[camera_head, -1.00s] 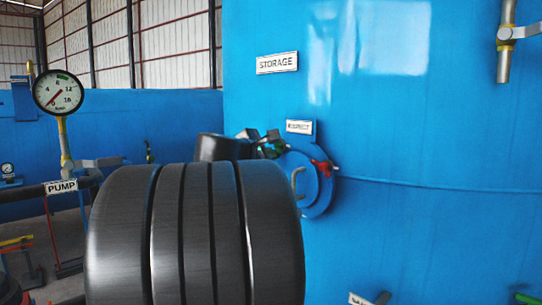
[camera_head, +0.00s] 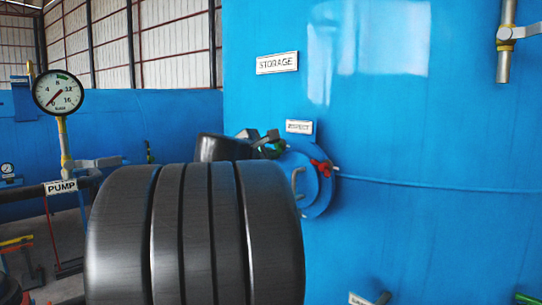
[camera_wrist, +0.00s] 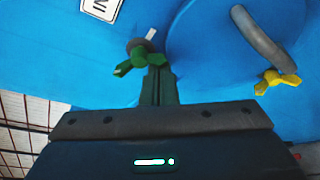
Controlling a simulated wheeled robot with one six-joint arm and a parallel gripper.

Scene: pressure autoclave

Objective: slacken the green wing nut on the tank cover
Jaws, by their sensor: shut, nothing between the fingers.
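The green wing nut (camera_wrist: 138,60) sits on a stud at the edge of the blue tank cover (camera_wrist: 212,55) in the wrist view. My gripper (camera_wrist: 157,72) is shut and empty. Its fingertips are right by the nut's hub and right wing; I cannot tell whether they touch. In the head view, my gripper (camera_head: 262,139) is at the cover's upper left edge, partly behind my arm. A bit of the green nut (camera_head: 274,150) shows there, and the round cover (camera_head: 312,200) is partly hidden by my arm.
A yellow wing nut (camera_wrist: 278,80) and a curved grey handle (camera_wrist: 262,38) are on the cover's right in the wrist view. A red wing nut (camera_head: 322,167) is at its upper right in the head view. An INSPECT label (camera_head: 299,127) is above the cover.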

